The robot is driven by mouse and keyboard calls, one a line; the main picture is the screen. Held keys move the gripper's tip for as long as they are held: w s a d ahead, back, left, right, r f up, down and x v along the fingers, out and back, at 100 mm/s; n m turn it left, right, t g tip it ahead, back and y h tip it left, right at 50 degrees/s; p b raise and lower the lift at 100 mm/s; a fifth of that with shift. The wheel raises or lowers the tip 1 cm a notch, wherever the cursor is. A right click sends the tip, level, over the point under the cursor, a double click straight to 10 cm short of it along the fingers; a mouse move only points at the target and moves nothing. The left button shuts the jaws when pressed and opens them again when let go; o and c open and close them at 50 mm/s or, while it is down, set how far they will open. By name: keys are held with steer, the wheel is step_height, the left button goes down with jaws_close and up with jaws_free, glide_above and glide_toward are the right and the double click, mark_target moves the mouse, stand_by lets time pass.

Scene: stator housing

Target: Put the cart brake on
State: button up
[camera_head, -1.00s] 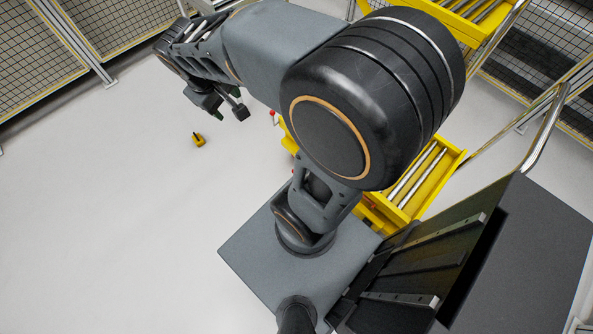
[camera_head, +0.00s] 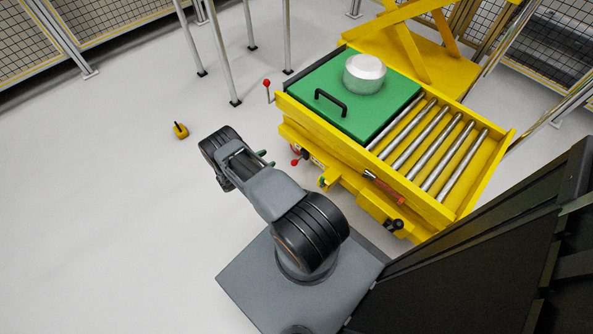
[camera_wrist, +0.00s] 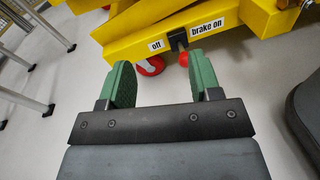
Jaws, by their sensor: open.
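The yellow cart (camera_head: 350,185) stands right of my arm in the head view. In the wrist view its lower side (camera_wrist: 120,30) carries an "off" label (camera_wrist: 157,45) on the left and a "brake on" label (camera_wrist: 207,27) on the right. A dark slot lies between them, with the brake lever's red knob (camera_wrist: 184,59) just below. The knob also shows in the head view (camera_head: 294,162). My gripper (camera_wrist: 161,72) is open and empty, its green fingers apart, with the knob appearing between them, nearer the right finger. It seems clear of the knob.
A red wheel (camera_wrist: 150,66) sits under the cart, left of the knob. Another red-knobbed lever (camera_head: 266,83) stands at the cart's corner. A green plate (camera_head: 385,85) with a metal cylinder (camera_head: 364,72) lies on the cart's rollers. Floor to the left is mostly clear.

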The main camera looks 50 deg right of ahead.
mark_target(295, 162)
steer(key=s+f+n+t+h+b, duration=0.1)
steer(key=s+f+n+t+b, duration=0.2)
steer(key=f, duration=0.8)
steer(key=shift+g, duration=0.3)
steer(key=d+b, duration=0.1)
steer(key=d, duration=0.3)
steer(key=s+d, duration=0.1)
steer(key=d, duration=0.4)
steer(key=d+b, duration=0.1)
steer(key=d, duration=0.4)
steer(key=shift+s+f+b, duration=0.2)
steer(key=shift+f+b, duration=0.1)
